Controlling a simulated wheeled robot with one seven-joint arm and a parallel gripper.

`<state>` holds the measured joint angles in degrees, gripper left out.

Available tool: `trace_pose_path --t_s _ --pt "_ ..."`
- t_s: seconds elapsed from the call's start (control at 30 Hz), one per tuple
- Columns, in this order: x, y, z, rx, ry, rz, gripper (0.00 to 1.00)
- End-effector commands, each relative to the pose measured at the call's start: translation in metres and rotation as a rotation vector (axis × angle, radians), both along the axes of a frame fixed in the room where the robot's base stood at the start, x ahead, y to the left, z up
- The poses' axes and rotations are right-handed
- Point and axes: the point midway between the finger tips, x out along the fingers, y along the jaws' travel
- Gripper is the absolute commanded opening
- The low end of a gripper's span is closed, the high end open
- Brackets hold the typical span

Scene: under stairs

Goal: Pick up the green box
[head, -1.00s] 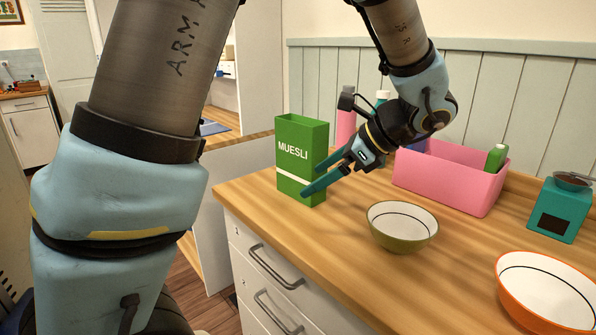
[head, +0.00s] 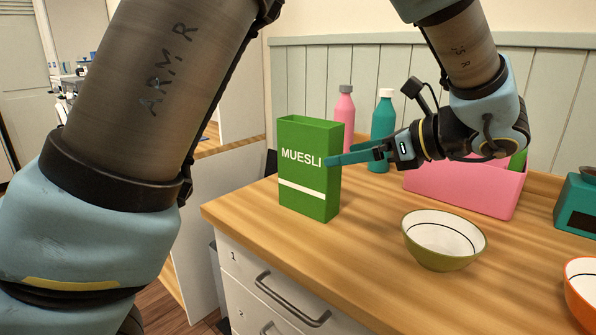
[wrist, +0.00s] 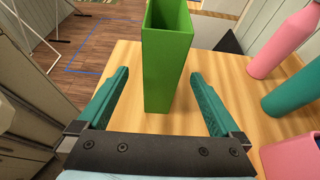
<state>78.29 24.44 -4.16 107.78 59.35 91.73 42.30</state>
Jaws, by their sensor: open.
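The green box (head: 308,172), marked MUESLI, stands upright on the wooden counter near its left end. Its top looks open. In the wrist view the green box (wrist: 166,60) stands ahead, roughly between the lines of the two teal fingers. My gripper (head: 328,158) is open and empty, with its fingers pointing left toward the box. In the head view a finger tip overlaps the box's right edge; I cannot tell whether it touches. In the wrist view my gripper (wrist: 160,85) has a finger on each side of the box's lower part, with gaps showing.
A pink bottle (head: 344,118) and a teal bottle (head: 382,132) stand behind. A pink bin (head: 470,188) is to the right. A green bowl (head: 443,240) and an orange bowl (head: 582,290) are nearer the front. The counter's left edge is close to the box.

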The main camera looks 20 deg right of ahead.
Motion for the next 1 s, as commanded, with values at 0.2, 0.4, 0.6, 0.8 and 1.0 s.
trace_pose_path --t_s 0.2,0.4,0.6,0.8,1.0 --pt "0.025 0.016 -0.010 0.004 0.000 0.003 1.00" --pt "0.042 0.025 -0.019 0.002 0.000 0.001 1.00" --pt "0.059 0.034 -0.022 0.004 0.000 0.003 1.00" --pt "0.082 0.046 -0.032 0.003 0.001 0.002 1.00" --pt "0.088 0.049 -0.036 0.001 -0.001 0.000 1.00"
